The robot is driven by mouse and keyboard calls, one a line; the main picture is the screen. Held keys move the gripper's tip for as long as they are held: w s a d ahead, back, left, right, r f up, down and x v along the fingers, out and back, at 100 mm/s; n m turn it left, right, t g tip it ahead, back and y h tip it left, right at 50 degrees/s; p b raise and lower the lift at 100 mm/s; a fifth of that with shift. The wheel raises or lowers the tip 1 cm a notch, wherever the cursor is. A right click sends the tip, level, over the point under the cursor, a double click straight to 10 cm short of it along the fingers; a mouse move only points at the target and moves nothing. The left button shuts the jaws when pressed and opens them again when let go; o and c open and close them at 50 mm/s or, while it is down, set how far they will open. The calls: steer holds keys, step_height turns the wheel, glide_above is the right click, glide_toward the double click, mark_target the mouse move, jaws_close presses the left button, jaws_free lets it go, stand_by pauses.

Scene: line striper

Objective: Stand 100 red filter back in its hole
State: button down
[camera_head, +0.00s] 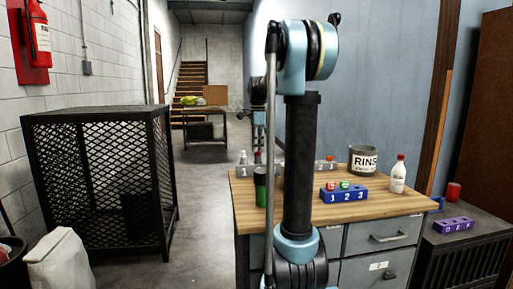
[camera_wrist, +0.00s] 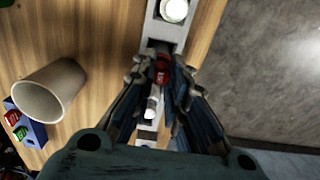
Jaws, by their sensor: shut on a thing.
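In the wrist view my gripper (camera_wrist: 163,66) is shut on a small red filter (camera_wrist: 162,73), seen from above. The red filter is over a long grey rack (camera_wrist: 152,32); I cannot tell whether its lower end is in a hole. A white round-topped piece (camera_wrist: 174,10) stands in the rack beyond the gripper, and a pale piece (camera_wrist: 152,104) shows between the fingers.
A purple rack (camera_head: 453,227) is on the dark cabinet to the right. A mesh cage (camera_head: 100,180) stands left.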

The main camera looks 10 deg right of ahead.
steer(key=shift+f, duration=0.45)
steer(key=c, duration=1.5)
jaws_free()
steer(key=o, duration=0.3)
steer(key=shift+r, duration=0.1)
steer(key=shift+r, duration=3.35)
